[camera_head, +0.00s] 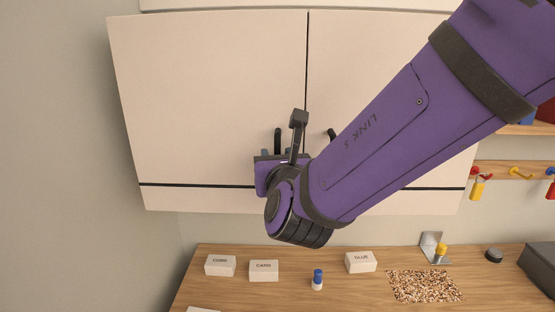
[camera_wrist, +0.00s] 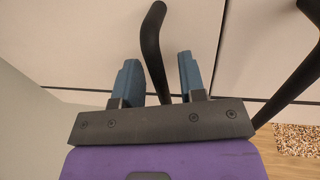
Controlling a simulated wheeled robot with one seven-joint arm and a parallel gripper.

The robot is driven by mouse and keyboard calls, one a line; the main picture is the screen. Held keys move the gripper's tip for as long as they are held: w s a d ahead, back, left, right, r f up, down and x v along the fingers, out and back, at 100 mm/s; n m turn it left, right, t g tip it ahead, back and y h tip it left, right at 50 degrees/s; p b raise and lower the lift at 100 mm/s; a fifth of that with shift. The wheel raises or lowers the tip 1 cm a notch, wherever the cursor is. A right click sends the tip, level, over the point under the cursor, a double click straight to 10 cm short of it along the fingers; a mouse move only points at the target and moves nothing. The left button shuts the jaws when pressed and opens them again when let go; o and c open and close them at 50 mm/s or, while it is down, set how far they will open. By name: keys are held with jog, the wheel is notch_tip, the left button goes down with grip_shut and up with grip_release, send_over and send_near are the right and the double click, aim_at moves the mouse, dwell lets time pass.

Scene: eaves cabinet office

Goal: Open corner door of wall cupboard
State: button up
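The wall cupboard has two pale doors side by side. The left door (camera_head: 215,100), at the corner by the side wall, is shut, as is the right door (camera_head: 375,70). Each has a dark bar handle near the centre seam. My gripper (camera_wrist: 158,80) is at the left door's handle (camera_wrist: 152,45), with its blue fingers apart, one on each side of the bar. I see gaps between the bar and the fingers. In the head view my arm hides most of the gripper and part of the right door. The right door's handle (camera_wrist: 299,75) stands to the right of my fingers.
Below the cupboard is a wooden counter (camera_head: 230,290) with white boxes (camera_head: 264,270), a blue-capped bottle (camera_head: 317,280) and a speckled mat (camera_head: 425,286). A hook rail (camera_head: 520,172) is at right. The side wall (camera_head: 70,150) borders the left door.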

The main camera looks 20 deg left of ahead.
grip_shut()
